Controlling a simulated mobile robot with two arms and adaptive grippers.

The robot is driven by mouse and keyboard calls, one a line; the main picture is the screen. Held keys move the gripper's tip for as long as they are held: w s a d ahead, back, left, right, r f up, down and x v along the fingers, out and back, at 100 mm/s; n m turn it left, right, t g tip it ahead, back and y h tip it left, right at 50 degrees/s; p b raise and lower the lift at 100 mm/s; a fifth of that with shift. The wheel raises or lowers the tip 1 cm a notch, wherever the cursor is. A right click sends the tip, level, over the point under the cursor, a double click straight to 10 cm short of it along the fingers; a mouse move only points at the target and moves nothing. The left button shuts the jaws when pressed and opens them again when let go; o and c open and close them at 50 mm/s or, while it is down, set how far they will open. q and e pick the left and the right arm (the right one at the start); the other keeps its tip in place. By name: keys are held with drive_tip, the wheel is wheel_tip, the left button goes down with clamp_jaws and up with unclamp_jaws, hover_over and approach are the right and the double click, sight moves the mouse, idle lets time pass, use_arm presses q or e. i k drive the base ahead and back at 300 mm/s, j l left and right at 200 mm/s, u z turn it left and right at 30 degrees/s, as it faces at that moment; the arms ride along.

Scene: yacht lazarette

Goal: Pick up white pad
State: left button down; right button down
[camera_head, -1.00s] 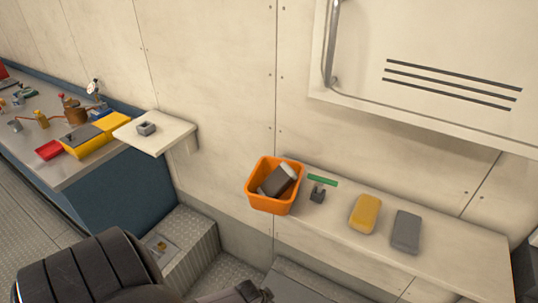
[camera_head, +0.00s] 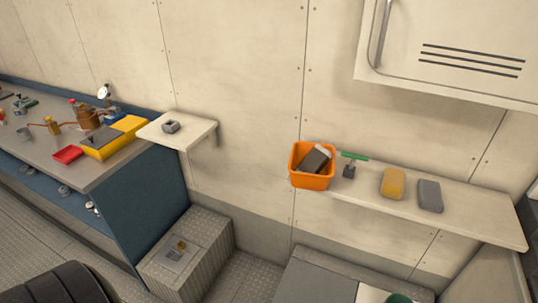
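An orange bin (camera_head: 313,182) stands at the left end of the long wall shelf. A dark grey block (camera_head: 315,161) leans tilted inside it. A whitish piece (camera_head: 325,151) shows at the block's upper right edge; it may be a white pad, but I cannot tell if it is separate from the block. A yellow pad (camera_head: 392,184) and a grey pad (camera_head: 429,196) lie on the shelf to the right of the bin. Neither gripper is in view.
A green-handled tool (camera_head: 354,157) lies beside the bin. The long shelf (camera_head: 480,216) is bare at its right end. A small shelf (camera_head: 190,136) holds a grey block. A cluttered workbench (camera_head: 110,172) is at left; a ribbed step (camera_head: 190,255) stands below.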

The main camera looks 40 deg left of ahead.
sight(317, 159)
drive_tip(key=j+u, duration=0.25)
drive_tip(key=j, duration=1.2)
drive_tip(key=k, duration=0.05)
